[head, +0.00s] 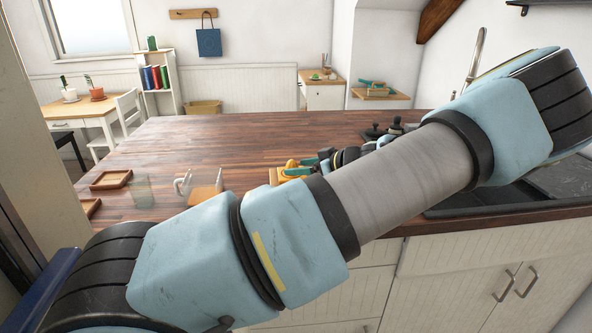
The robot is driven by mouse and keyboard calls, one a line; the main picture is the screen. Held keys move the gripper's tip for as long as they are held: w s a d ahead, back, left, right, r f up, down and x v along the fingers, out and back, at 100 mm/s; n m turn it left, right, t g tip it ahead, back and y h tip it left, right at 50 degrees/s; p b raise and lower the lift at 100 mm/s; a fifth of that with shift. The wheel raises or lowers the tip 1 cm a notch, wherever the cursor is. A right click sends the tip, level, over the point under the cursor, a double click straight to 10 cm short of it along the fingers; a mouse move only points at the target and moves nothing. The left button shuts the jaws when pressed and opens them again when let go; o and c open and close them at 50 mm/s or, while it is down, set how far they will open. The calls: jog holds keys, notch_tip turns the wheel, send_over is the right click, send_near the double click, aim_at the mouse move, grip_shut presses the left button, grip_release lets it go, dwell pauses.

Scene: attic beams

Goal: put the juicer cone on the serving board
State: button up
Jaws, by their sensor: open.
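A small yellow-orange piece (291,163), which looks like the juicer cone, sits on the wooden counter beyond my arm. A tan, board-like piece (273,177) shows just below it; my arm hides much of it, and I cannot tell whether it is the serving board. My gripper (303,167), with teal fingers, is open and low over the counter beside the yellow piece. I cannot tell whether the fingers are around the piece or touching it.
Dark items (378,132) stand behind my arm, near the sink (510,193). The counter's middle (230,140) is clear.

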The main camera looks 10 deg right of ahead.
jog(key=b+v, duration=0.3)
jog(key=v, duration=0.7)
